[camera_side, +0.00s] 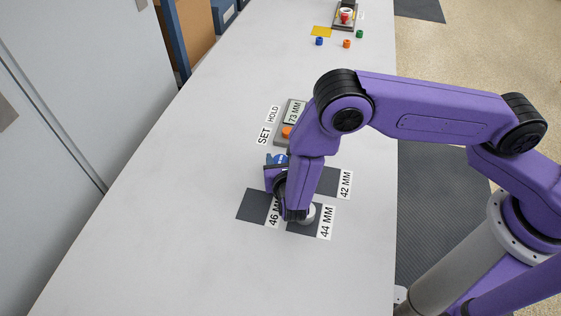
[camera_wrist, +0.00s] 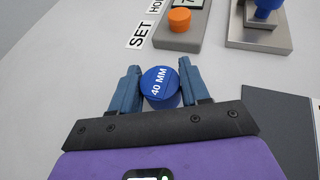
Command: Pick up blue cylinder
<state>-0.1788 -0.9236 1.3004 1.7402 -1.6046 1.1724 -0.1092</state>
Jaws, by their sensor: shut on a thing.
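The blue cylinder (camera_wrist: 160,88) has a round top marked 40 MM in the wrist view. It sits between the two blue fingers of my gripper (camera_wrist: 160,86), which are shut on it from both sides. In the side view, my gripper (camera_side: 277,161) is low over the table, just in front of the grey display unit. There the cylinder is hard to tell apart from the blue fingers. I cannot tell whether it touches the table.
A grey unit (camera_side: 290,119) with an orange button reads 73 MM. A metal stand (camera_wrist: 258,42) with a blue top is right of it. Dark mats (camera_side: 252,205) marked 46, 44 and 42 MM lie nearby. Several small coloured pieces (camera_side: 347,43) are far back. The table's left is clear.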

